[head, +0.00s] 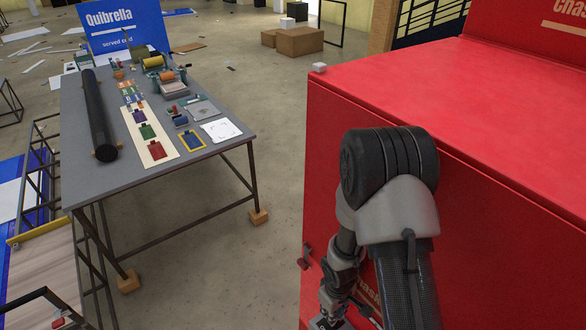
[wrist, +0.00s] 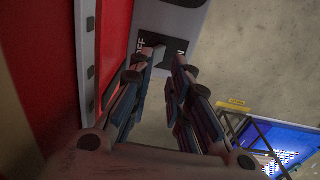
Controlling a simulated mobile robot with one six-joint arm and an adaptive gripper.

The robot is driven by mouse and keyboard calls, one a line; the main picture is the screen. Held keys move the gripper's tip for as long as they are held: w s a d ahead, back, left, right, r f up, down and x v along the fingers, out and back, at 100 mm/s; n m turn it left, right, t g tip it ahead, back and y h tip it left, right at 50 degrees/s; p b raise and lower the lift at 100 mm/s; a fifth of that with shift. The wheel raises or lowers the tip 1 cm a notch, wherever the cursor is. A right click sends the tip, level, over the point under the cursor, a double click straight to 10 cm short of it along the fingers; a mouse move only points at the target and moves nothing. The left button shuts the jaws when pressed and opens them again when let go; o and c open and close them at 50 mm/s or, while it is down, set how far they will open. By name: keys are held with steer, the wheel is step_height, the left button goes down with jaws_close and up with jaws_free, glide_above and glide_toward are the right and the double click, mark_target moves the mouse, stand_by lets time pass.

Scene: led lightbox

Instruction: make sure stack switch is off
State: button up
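In the wrist view, the stack switch shows as a black plate (wrist: 162,45) on a light grey housing (wrist: 172,18) beside a red panel. White letters reading OFF are at the plate's left, and a partly hidden mark is at its right. My gripper (wrist: 158,66) is open, its two fingers apart just in front of the plate, one near each side. Nothing is clearly held between them. The fingers cover part of the plate, and I cannot tell the switch's position.
The large red lightbox (head: 420,95) fills the right, with a small pale block (head: 319,67) on its edge and a small dark red fitting (head: 304,257) on its left side. A grey worktable (head: 190,165) stands at left. Floor between them is clear.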

step_height(320, 180, up, 13)
steer(key=shift+f, duration=0.15)
stand_by(1.1)
steer(key=shift+w+d+f+b, duration=0.1)
steer(key=shift+b, duration=0.75)
steer(key=s+d+f+m+t+b, duration=0.1)
steer(key=s+b, duration=0.6)
steer(key=b, duration=0.8)
steer(key=s+d+f+m+t+b, duration=0.1)
steer(key=s+f+m+t+b, duration=0.2)
steer(key=b, duration=1.3)
steer(key=s+f+m, duration=0.1)
steer(key=s+m, duration=0.2)
steer(key=s, duration=0.2)
steer(key=shift+d+f, duration=0.2)
steer(key=shift+d, duration=0.15)
stand_by(1.2)
